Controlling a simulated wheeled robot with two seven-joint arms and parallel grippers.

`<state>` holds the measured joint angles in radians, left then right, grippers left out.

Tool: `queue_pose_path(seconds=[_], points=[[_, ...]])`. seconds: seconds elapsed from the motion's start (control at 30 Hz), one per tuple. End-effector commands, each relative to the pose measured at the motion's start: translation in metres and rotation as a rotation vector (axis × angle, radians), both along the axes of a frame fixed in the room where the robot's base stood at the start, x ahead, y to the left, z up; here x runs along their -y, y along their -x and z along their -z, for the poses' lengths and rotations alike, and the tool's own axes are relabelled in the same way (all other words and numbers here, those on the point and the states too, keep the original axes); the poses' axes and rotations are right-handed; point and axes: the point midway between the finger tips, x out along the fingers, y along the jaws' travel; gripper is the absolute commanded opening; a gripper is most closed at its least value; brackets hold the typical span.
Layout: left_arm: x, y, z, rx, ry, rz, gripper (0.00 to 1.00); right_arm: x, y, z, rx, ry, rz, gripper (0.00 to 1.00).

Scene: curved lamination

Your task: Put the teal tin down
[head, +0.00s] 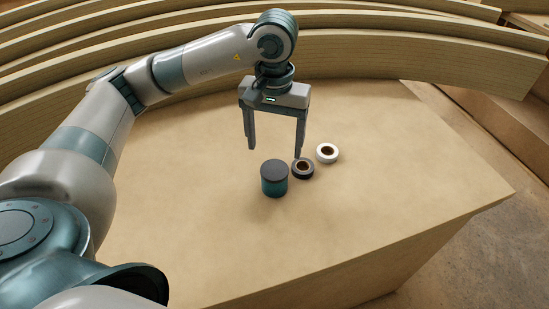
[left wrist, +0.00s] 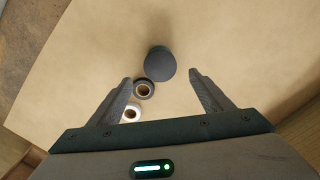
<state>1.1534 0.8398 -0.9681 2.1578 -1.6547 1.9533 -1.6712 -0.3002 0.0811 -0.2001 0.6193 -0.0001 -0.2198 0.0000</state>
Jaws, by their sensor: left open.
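The teal tin (head: 274,180) stands upright on the wooden table, its dark lid on top. My left gripper (head: 274,153) is open and empty, with its fingers above the table, behind the tin in the head view. In the left wrist view the tin's dark round lid (left wrist: 160,65) shows just beyond the gap between the open fingertips (left wrist: 160,76). The tin is apart from the fingers there. My right gripper is not in view.
A dark tape roll (head: 303,169) lies right of the tin, close to one finger. A white tape roll (head: 327,153) lies farther right. Curved wooden beams (head: 350,55) run along the table's back. The table (head: 400,200) is clear at left and right.

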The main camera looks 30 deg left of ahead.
Motion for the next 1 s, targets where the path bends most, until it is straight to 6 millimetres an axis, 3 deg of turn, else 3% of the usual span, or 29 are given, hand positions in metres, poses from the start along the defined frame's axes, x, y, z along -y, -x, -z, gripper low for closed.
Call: queue_pose_path(seconds=[0.3,0.8,1.0], points=[[0.0,0.0,-0.015,-0.001,-0.001,-0.001,0.73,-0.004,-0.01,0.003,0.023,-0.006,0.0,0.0],[0.0,0.001,-0.014,-0.005,0.004,-0.001,0.74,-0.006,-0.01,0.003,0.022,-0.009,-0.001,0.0],[0.013,0.007,-0.006,-0.056,0.092,-0.006,0.74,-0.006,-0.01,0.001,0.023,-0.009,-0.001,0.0]])
